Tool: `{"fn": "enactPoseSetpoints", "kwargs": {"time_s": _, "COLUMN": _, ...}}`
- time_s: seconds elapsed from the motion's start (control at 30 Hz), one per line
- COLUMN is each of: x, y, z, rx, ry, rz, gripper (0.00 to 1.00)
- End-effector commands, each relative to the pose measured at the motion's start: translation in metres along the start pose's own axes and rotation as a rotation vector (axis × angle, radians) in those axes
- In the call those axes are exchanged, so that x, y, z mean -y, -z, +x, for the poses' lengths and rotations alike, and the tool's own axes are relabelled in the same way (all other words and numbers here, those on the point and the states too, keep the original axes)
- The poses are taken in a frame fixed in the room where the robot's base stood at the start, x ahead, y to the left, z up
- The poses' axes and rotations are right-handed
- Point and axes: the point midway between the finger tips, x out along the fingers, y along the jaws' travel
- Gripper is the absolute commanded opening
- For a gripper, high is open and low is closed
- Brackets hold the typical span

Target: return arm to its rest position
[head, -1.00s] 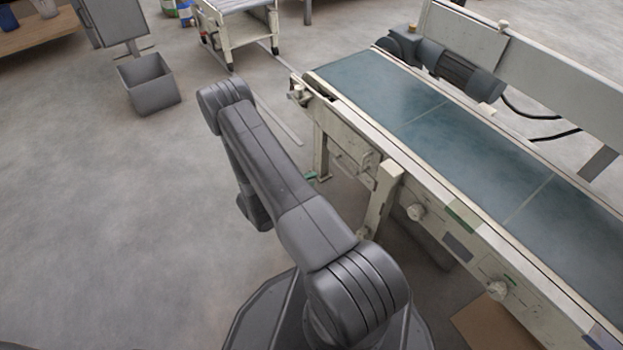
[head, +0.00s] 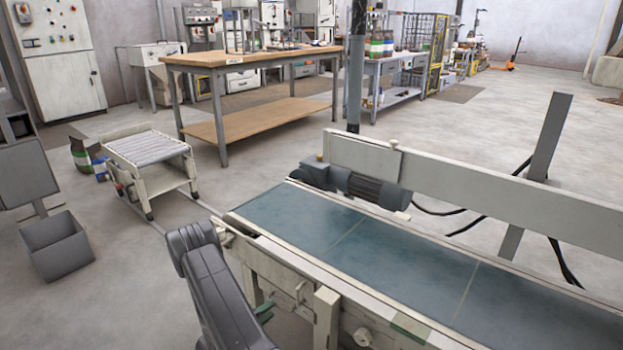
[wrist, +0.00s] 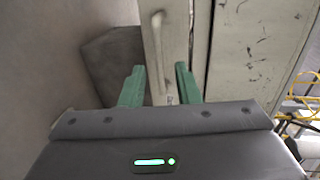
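My arm shows at the bottom of the head view, to the left of the conveyor's end. My gripper (wrist: 159,84) shows in the wrist view with its two green fingers apart and nothing between them. In the head view only a small green bit of it shows beside the conveyor frame, partly hidden by my arm. Behind the fingers in the wrist view is a pale frame post (wrist: 172,50), and I cannot tell how far off it is.
The conveyor (head: 345,245) with its blue-green belt runs close along my arm's right. A roller table (head: 150,160) stands beyond its end. A grey bin (head: 57,246) is at left. A workbench (head: 250,58) and bagged goods stand farther back. The floor between bin and arm is clear.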

Motion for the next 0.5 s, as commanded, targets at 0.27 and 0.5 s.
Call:
{"fn": "enactPoseSetpoints", "kwargs": {"time_s": 0.27, "x": -0.001, "y": 0.0, "z": 0.033, "rx": 0.0, "ry": -0.001, "rz": 0.0, "gripper": 0.29}}
{"fn": "enactPoseSetpoints", "kwargs": {"time_s": 0.5, "x": 0.0, "y": -0.001, "z": 0.037, "rx": 0.001, "ry": 0.0, "rz": -0.001, "gripper": 0.29}}
